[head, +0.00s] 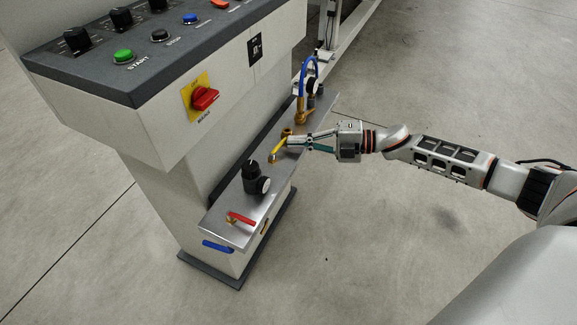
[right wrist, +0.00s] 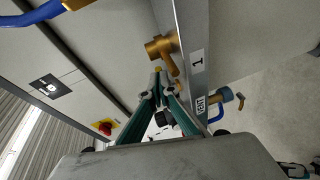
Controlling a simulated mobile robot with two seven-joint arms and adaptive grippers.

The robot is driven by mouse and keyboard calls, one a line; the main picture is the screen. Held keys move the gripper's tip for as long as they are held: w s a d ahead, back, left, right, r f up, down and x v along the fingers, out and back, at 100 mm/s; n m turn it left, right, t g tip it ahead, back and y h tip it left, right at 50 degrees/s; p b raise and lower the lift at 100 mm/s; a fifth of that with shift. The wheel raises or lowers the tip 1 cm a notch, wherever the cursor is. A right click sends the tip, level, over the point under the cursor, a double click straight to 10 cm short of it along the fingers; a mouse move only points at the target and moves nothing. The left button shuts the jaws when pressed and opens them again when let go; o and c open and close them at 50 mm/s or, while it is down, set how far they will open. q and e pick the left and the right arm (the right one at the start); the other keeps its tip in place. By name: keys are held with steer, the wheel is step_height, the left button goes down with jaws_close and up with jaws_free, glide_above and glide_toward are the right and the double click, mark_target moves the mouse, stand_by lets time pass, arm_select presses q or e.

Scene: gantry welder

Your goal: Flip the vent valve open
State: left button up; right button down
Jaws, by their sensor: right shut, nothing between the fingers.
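A valve with a yellow lever (head: 279,147) stands on the steel shelf (head: 226,213) of the machine. The lever slants up from its pivot towards a brass fitting. A label reading VENT (right wrist: 201,104) shows on the shelf's edge in the right wrist view; I cannot tell for certain which valve it marks. My right gripper (head: 289,142) is shut and empty, its fingertips at the yellow lever's upper part. I cannot tell whether they touch it. In the right wrist view, the shut fingertips (right wrist: 159,88) point at a small yellow tip; most of the lever is hidden.
Nearer on the shelf are a black regulator (head: 254,180) and a red lever (head: 241,219); a blue handle (head: 217,246) is below. Beyond is a brass fitting with a blue hose (head: 304,75). The control box with its red switch (head: 204,98) overhangs at left. Right floor is clear.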

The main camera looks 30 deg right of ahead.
arm_select(q)
steer(key=shift+d, duration=0.1)
arm_select(e)
steer(key=shift+w, duration=0.7)
arm_select(q)
steer(key=shift+r, duration=0.1)
arm_select(e)
steer(key=shift+r, duration=0.1)
